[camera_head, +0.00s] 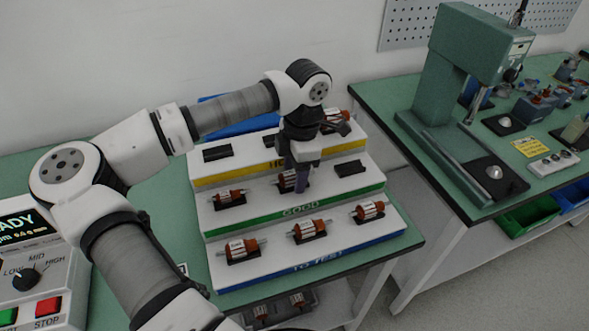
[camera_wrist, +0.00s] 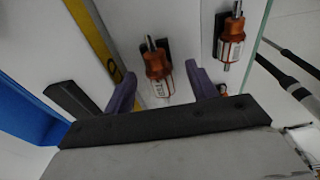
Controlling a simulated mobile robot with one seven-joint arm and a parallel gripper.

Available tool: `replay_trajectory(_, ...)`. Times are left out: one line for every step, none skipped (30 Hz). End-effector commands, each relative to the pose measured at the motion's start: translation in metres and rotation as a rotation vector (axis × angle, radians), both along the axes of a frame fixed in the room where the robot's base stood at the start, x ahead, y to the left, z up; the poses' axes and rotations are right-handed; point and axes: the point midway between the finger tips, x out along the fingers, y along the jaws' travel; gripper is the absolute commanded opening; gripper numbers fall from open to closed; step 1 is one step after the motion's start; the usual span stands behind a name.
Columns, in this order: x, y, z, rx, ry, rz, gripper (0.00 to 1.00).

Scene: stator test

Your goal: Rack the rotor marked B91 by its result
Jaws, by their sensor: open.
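A stepped white rack (camera_head: 219,276) bears rotors with copper windings and white labels. The front TO TEST step holds a left rotor (camera_head: 242,249), middle rotor (camera_head: 307,229) and right rotor (camera_head: 369,210). The middle GOOD step holds a left rotor (camera_head: 230,197) and one (camera_head: 286,181) partly hidden by my gripper. Another rotor (camera_head: 335,116) sits on the top, yellow-striped step. My gripper (camera_head: 301,180) is open, pointing down over the GOOD step. In the wrist view, a rotor (camera_wrist: 157,66) shows between the open fingers (camera_wrist: 161,88); another rotor (camera_wrist: 232,48) lies right. I cannot clearly read B91.
Empty black cradles are on the top step's left (camera_head: 217,153) and the GOOD step's right (camera_head: 348,168). A tester (camera_head: 35,270) with a lit display, knob and buttons stands at the left. A green press (camera_head: 465,75) stands on another bench. Blue bin is behind the rack.

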Motion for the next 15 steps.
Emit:
replay_trajectory(0.0,0.0,0.0,0.0,0.0,0.0,0.57)
replay_trajectory(0.0,0.0,0.0,0.0,0.001,0.0,0.57)
replay_trajectory(0.0,0.0,0.0,0.0,0.001,0.0,0.57)
replay_trajectory(0.0,0.0,0.0,0.0,0.0,0.0,0.57)
replay_trajectory(0.0,0.0,0.001,0.0,0.0,0.0,0.57)
replay_trajectory(0.0,0.0,0.004,0.0,0.0,0.0,0.57)
replay_trajectory(0.001,-0.001,0.006,0.0,-0.001,0.0,0.57)
replay_trajectory(0.001,-0.001,0.01,0.001,-0.002,0.001,0.57)
replay_trajectory(0.001,-0.002,0.015,0.002,-0.003,0.001,0.57)
replay_trajectory(0.001,-0.002,0.02,0.002,-0.003,0.001,0.57)
replay_trajectory(0.002,-0.003,0.026,0.001,-0.004,0.001,0.57)
replay_trajectory(0.002,-0.004,0.035,0.003,-0.005,0.001,0.57)
replay_trajectory(0.002,-0.005,0.041,0.002,-0.004,0.001,0.57)
replay_trajectory(0.003,-0.006,0.049,0.003,-0.005,0.001,0.57)
replay_trajectory(0.003,-0.007,0.058,0.002,-0.005,0.0,0.57)
